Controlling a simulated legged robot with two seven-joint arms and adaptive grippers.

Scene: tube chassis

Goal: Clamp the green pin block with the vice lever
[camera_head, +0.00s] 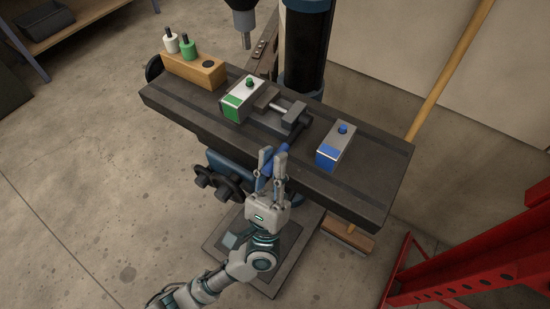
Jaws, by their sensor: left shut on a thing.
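The green pin block (240,99), pale with a green front patch and a green pin on top, sits at the left end of the vice (262,127), by its jaw (268,96). A screw runs right from that jaw to a dark end block (296,115). The blue vice lever (283,151) slants from that end toward the front edge of the table. My left gripper (273,164) comes up from below and is shut on the lever. Whether the jaw touches the block is too small to tell. My right gripper is not in view.
A blue pin block (335,148) stands on the dark machine table (375,185) at right. A wooden holder (192,70) with white and green pins stands at left. A drill chuck (243,22) and column (305,50) rise behind. A red frame (480,255) stands at lower right.

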